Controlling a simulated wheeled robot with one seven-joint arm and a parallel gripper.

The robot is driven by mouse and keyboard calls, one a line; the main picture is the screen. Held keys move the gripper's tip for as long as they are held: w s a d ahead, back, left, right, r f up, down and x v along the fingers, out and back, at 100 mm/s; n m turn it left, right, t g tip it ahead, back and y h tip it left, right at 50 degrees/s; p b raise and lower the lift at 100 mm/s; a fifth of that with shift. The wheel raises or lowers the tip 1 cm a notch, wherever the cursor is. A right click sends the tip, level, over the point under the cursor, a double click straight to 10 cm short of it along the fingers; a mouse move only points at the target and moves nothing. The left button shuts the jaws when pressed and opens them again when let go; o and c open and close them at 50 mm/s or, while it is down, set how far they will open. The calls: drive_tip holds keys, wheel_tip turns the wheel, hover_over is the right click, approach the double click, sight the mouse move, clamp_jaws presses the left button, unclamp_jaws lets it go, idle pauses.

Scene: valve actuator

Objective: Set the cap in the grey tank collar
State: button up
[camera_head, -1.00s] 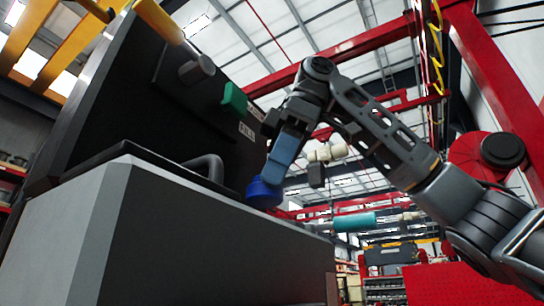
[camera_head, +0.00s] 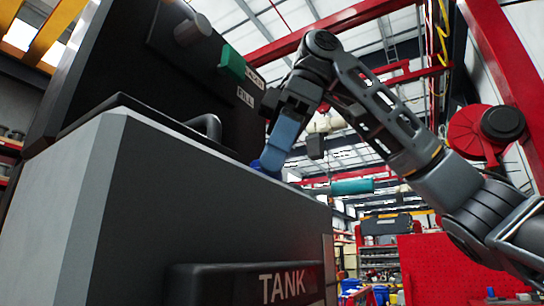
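My gripper (camera_head: 276,158), with light blue fingers, points down at the far right end of the dark tank cabinet (camera_head: 200,195). A darker blue cap (camera_head: 259,166) shows at the fingertips, and the fingers appear shut on it. The tank's upper edge hides the lower part of the cap. The grey tank collar is not visible; the top of the tank is out of sight from this low view. I cannot tell whether the cap touches anything beneath it.
A dark panel with a green block (camera_head: 231,62) and a "FILL" label (camera_head: 245,97) rises behind the tank top. A dark curved handle (camera_head: 207,127) stands left of my gripper. A "TANK" plate (camera_head: 255,284) is on the front. A red reel (camera_head: 487,132) is at right.

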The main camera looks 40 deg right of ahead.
drive_tip(key=shift+f, duration=0.45)
drive_tip(key=o, duration=1.2)
drive_tip(key=shift+c, duration=0.2)
drive_tip(key=v, duration=0.7)
drive_tip(key=shift+d+r, duration=0.15)
drive_tip(key=shift+r, duration=0.2)
